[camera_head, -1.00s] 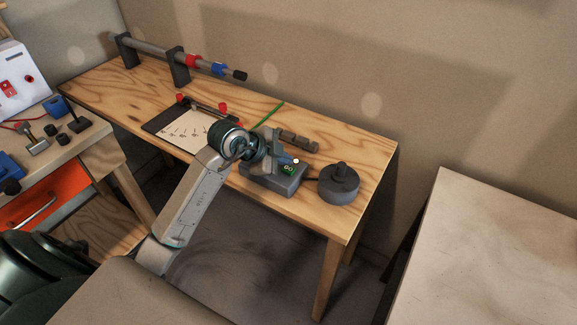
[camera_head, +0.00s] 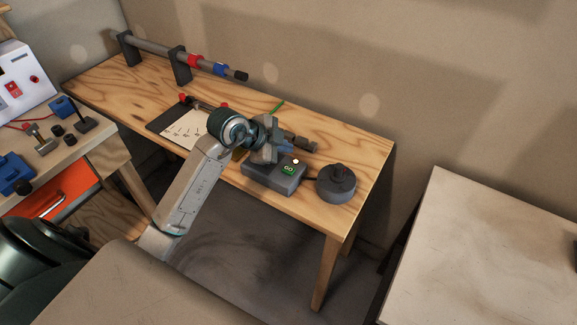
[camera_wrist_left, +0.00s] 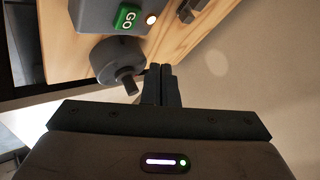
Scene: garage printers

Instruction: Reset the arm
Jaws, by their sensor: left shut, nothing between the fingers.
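My left arm reaches over the wooden table (camera_head: 110,92) in the head view. My left gripper (camera_head: 286,148) is above the table, just behind the grey box with a green GO button (camera_head: 288,169). It is shut and empty; its closed fingers show in the left wrist view (camera_wrist_left: 161,84). The GO box also shows in the wrist view (camera_wrist_left: 105,15), with a lit white lamp beside the button. A dark grey round knob-topped device (camera_head: 336,184) stands to the right of the box. My right gripper is not in view.
A rod on two dark stands (camera_head: 180,65) with red and blue rings lies along the back. A dial board (camera_head: 183,130) is left of my arm. A workbench with an orange drawer (camera_head: 66,190) is at left; a pale tabletop (camera_head: 480,250) is at right.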

